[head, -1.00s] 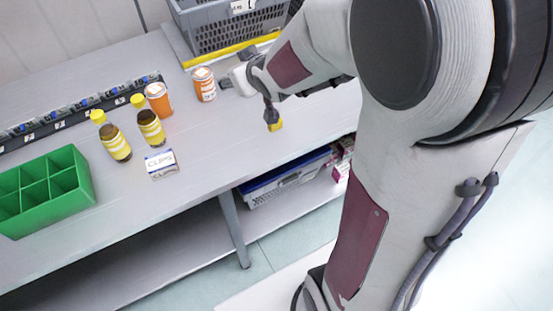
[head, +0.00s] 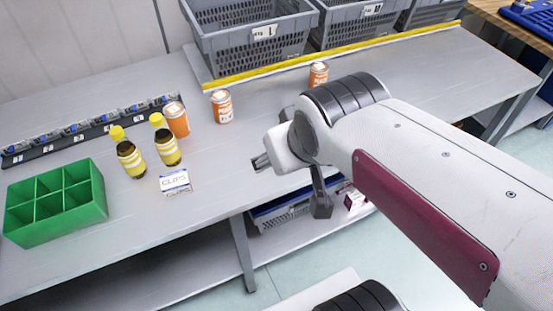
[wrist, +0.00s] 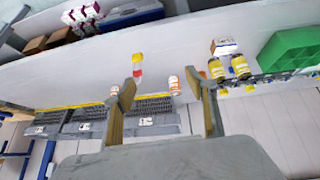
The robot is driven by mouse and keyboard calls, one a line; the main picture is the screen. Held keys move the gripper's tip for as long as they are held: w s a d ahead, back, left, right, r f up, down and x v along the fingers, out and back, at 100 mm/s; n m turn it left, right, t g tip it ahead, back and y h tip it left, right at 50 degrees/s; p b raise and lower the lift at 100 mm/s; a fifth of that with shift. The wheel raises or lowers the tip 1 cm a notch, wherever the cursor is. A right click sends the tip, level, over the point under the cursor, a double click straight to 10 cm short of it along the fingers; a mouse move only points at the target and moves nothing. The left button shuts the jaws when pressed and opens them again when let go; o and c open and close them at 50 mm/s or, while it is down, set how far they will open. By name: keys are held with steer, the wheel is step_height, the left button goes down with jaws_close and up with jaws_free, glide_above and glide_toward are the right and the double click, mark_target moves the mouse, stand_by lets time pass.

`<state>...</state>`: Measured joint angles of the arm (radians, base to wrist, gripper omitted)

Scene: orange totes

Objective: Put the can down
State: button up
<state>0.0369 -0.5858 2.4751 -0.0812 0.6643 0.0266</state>
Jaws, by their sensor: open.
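My gripper (head: 262,162) is open over the front of the grey table, with its fingers spread in the wrist view (wrist: 163,84). Nothing is held between them. An orange-and-white can (head: 222,106) stands upright on the table, left of and behind my gripper. Another orange can (head: 318,74) stands farther right, just behind my wrist and in front of the yellow strip. A small yellow-topped item (wrist: 137,62) with red and white below shows beyond the left finger in the wrist view. My arm hides it in the head view.
An orange bottle (head: 177,118), two yellow-capped bottles (head: 131,158) and a CLIPS box (head: 175,182) stand to the left. A green divided box (head: 85,210) is at the left front. Grey totes (head: 250,45) line the back behind a yellow strip (head: 290,70).

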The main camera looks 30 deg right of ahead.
steer(key=s+a+g, duration=0.1)
steer(key=s+a, duration=0.1)
steer(key=s, duration=0.5)
steer(key=shift+a+y, duration=0.2)
steer(key=shift+y, duration=0.2)
steer(key=shift+o, duration=0.7)
steer(key=shift+w, duration=0.1)
stand_by(1.0)
steer(key=w+d+m+t+h, duration=0.1)
steer(key=w+d, duration=0.2)
steer(key=w, duration=0.6)
steer(key=w+d+t+h, duration=0.1)
steer(key=w+d, duration=0.3)
steer(key=w, duration=0.4)
steer(key=m+t+h, duration=0.2)
steer(key=t, duration=0.2)
glide_toward(321, 78)
steer(key=a+r, duration=0.6)
steer(key=a, duration=0.3)
steer(key=shift+m+t+h, duration=0.7)
steer(key=shift+t+h, duration=0.1)
steer(key=shift+h, duration=0.1)
steer(key=w+d+f, duration=0.1)
steer(key=d+f, duration=0.2)
steer(key=w+d+f, duration=0.1)
steer(key=d+f, duration=0.2)
steer(key=w+d+f, duration=0.2)
steer(key=d+f, duration=0.1)
steer(key=d, duration=0.1)
